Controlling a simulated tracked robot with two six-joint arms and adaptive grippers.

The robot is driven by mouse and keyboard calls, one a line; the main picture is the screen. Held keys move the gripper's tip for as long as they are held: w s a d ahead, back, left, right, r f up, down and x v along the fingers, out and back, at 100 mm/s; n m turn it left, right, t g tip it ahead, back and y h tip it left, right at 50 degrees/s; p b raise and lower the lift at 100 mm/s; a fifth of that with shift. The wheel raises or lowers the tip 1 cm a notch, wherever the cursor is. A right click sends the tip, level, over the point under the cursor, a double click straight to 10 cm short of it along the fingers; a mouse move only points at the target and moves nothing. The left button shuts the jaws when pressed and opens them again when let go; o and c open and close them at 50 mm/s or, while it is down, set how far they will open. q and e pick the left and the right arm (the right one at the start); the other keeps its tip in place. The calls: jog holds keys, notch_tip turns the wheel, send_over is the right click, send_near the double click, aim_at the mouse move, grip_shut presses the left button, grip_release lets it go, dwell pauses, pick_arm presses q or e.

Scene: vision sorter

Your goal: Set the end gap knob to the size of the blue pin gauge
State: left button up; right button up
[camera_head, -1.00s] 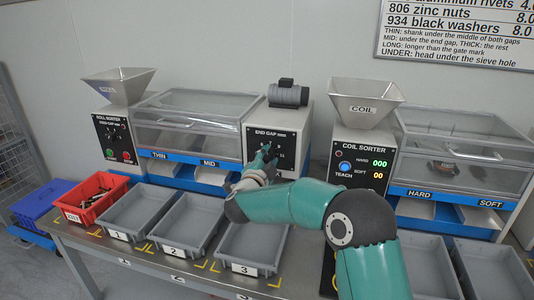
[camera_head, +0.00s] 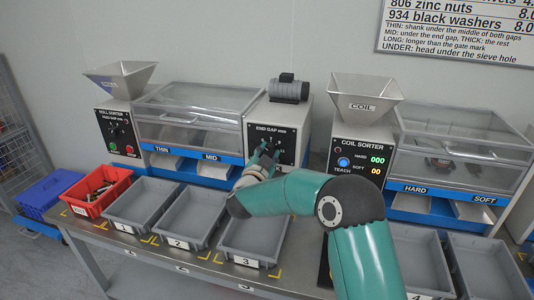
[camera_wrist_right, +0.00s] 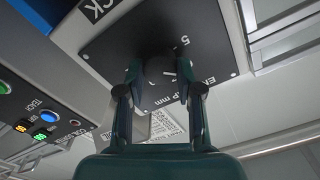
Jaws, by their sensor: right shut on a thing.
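The end gap panel (camera_head: 288,134) is a black plate on the front of the sorter housing, in the middle of the head view. My right gripper (camera_head: 265,150) is at this panel. In the right wrist view the panel (camera_wrist_right: 205,40) fills the upper middle, and the gripper's two fingers (camera_wrist_right: 160,85) are shut on the dark end gap knob (camera_wrist_right: 160,66). The knob's pointer is hard to read. In the head view the gripper hides most of the knob. The blue pin gauge cannot be made out. My left gripper is not in view.
A red bin (camera_head: 98,192) with small parts and a blue bin (camera_head: 47,191) stand at the left. Grey trays (camera_head: 145,207) line the table front. The roll sorter panel (camera_head: 118,130) is at the left.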

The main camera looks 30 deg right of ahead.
jog(key=shift+f, duration=0.15)
jog(key=o, duration=1.2)
jog(key=shift+w+f, duration=0.1)
jog(key=shift+w, duration=0.05)
jog(key=shift+c, duration=0.2)
jog(key=v, duration=1.2)
